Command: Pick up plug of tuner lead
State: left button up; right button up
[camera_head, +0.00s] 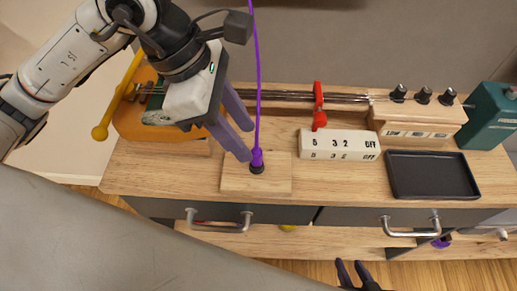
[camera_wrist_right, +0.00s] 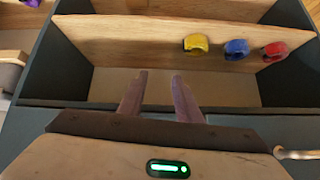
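A purple plug (camera_head: 257,157) stands upright in a black socket on a small wooden block (camera_head: 236,182) in the head view. A purple lead (camera_head: 258,75) runs up from it out of the picture. Nothing visible marks it as the tuner lead. My left gripper (camera_head: 248,143) is open, its purple fingers just left of the plug and lead; whether they touch is unclear. My right gripper (camera_head: 350,268) is low in the head view. In the right wrist view it (camera_wrist_right: 160,78) is open and empty before a wooden compartment with yellow (camera_wrist_right: 196,44), blue (camera_wrist_right: 236,48) and red (camera_wrist_right: 274,50) plug-like pieces.
A guitar-like orange body (camera_head: 150,122) lies at the bench's left, its neck running right past a red clamp (camera_head: 319,100). A white selector block (camera_head: 338,145), black tray (camera_head: 430,175), knobbed box (camera_head: 418,118) and green box (camera_head: 490,115) stand right. Drawer handles (camera_head: 218,222) line the front.

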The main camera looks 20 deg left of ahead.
aim_at(255, 149)
pick_arm(q)
jog(key=shift+w+p+x, duration=0.2)
jog(key=shift+x, duration=1.5)
jog(key=shift+w+p+x, duration=0.15)
jog(key=shift+x, duration=1.55)
grip_shut()
